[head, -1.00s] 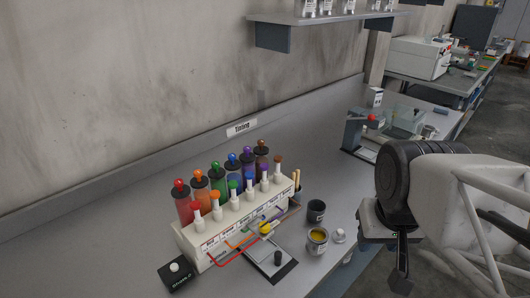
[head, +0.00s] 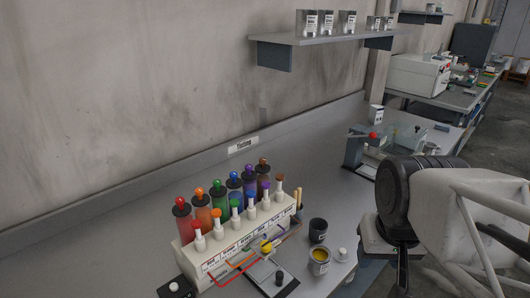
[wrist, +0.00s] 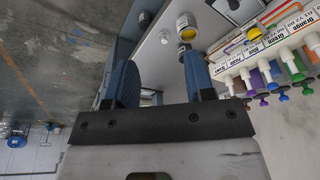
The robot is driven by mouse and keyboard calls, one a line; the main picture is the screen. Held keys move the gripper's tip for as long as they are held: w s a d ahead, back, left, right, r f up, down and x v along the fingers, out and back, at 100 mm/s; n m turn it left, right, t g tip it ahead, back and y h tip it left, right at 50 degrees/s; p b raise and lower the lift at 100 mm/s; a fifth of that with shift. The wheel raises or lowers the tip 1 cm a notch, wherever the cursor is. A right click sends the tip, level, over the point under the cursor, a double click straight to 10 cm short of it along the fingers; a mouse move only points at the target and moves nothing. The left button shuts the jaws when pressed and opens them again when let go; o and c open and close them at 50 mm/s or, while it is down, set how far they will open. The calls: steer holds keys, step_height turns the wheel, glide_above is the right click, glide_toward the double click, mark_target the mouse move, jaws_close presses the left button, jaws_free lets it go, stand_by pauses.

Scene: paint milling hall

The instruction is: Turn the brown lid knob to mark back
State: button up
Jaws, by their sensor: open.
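The brown lid knob (head: 263,161) sits on the black lid of the brownish canister (head: 262,180), last in the back row of the tinting rack (head: 245,241). A second brown knob (head: 279,177) tops a white stem in the front row. The marks around the lid are too small to read. My gripper (wrist: 160,84) shows in the wrist view with two blue fingers apart and nothing between them. It is away from the rack, which lies to the right in that view. In the head view my arm is right of the rack, its fingers not clearly visible.
A cup with yellow paint (head: 319,261), a dark cup (head: 318,230) and a small white knob-like piece (head: 342,254) stand right of the rack. A shelf with cans (head: 325,38) hangs above. The bench behind the rack is clear.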

steer(key=w+a+r+m, duration=0.2)
steer(key=w, duration=0.3)
steer(key=w+a+r+m, duration=0.2)
steer(key=w+m, duration=0.1)
steer(key=w, duration=0.3)
steer(key=m+g, duration=0.3)
steer(key=m, duration=0.9)
glide_above(262, 159)
steer(key=shift+s+d+r, duration=0.35)
steer(key=shift+d, duration=0.05)
steer(key=shift+w+a+f, duration=0.1)
steer(key=shift+w+a, duration=0.3)
steer(key=shift+a, duration=0.05)
steer(key=shift+f, duration=3.9)
steer(key=shift+c, duration=0.3)
